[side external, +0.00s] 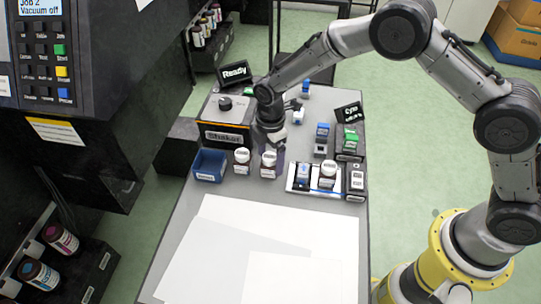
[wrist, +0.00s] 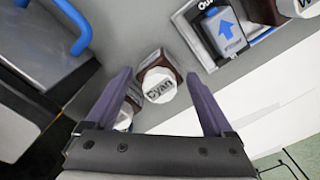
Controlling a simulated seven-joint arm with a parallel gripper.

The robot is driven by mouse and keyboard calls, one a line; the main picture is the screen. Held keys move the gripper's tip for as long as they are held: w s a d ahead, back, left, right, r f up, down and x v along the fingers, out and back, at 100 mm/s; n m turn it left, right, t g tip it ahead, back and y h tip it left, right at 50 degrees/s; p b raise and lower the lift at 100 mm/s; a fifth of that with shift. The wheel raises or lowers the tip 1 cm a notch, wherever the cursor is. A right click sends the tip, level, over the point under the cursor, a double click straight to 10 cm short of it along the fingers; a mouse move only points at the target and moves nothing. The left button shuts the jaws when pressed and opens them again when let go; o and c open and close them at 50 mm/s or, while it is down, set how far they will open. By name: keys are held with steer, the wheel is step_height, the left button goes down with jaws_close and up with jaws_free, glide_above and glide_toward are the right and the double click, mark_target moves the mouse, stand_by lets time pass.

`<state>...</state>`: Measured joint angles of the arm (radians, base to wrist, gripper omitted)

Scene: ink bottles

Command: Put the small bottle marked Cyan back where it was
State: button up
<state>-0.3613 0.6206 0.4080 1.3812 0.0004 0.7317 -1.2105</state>
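In the wrist view, the bottle marked Cyan (wrist: 158,86), with a white cap and brown body, stands between the two fingers of my gripper (wrist: 158,74). The fingers are spread, with a visible gap on the right side of the bottle. In the side view, my gripper (side external: 271,143) points down over a white-capped bottle (side external: 268,164) behind the white sheets; its label is too small to read there. The gripper's height over the bottle is hard to tell.
Another white-capped bottle (side external: 242,162) stands close to the left, beside a blue bin (side external: 209,166). A white tray (side external: 314,190) with another bottle (side external: 327,170) is to the right. The Shaker box (side external: 226,138) is behind. White sheets (side external: 225,240) cover the front of the table.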

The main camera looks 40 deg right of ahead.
steer(key=shift+o, duration=0.6)
steer(key=shift+r, duration=0.15)
step_height(320, 180, up, 12)
steer(key=shift+r, duration=0.15)
steer(key=s+d+r+m+t, duration=0.3)
steer(key=s+d+r+m, duration=0.5)
steer(key=s+d+r, duration=0.5)
steer(key=s+d+m+t, duration=0.1)
steer(key=s+d+m, duration=0.1)
steer(key=s+m, duration=0.3)
steer(key=s+d+r+m+t, duration=0.1)
steer(key=s+m, duration=0.4)
steer(key=s, duration=0.7)
steer(key=shift+d+t, duration=0.3)
steer(key=shift+d, duration=0.45)
